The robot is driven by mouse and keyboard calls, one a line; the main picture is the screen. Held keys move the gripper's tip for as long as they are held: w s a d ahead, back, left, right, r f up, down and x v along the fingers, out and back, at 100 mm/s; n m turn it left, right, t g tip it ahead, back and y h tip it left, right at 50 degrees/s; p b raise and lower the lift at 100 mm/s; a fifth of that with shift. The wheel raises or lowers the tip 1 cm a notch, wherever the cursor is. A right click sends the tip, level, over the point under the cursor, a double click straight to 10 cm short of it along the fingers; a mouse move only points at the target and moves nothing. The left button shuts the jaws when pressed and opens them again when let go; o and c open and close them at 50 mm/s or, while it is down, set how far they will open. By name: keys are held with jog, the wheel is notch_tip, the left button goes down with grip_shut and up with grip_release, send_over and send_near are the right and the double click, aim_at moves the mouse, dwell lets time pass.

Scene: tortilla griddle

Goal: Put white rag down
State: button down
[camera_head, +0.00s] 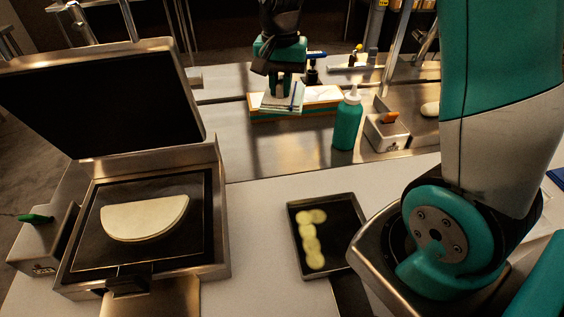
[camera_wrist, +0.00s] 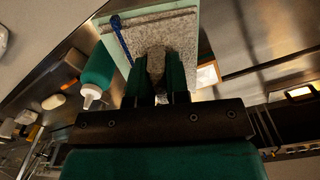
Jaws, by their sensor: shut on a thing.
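My gripper (camera_head: 281,86) is at the back counter, pointing down, with its fingers closed on the white rag. A flat speckled surface with a pale green edge and a blue stick lies beyond the fingertips. I cannot tell whether the rag touches what is beneath it.
The long box (camera_head: 322,97) lies on the steel counter. An open griddle (camera_head: 88,262) with a folded tortilla (camera_head: 146,217) is at left. A dark tray (camera_head: 342,222) holds pale slices.

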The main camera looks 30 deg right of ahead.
aim_at(282, 163)
jog(key=shift+s+d+f+m, duration=0.1)
jog(key=shift+m, duration=0.2)
notch_tip(282, 163, down, 19)
jog(key=p, duration=0.2)
jog(key=shift+p, duration=0.4)
jog(key=shift+f, duration=0.1)
jog(key=c, duration=1.1)
grip_release()
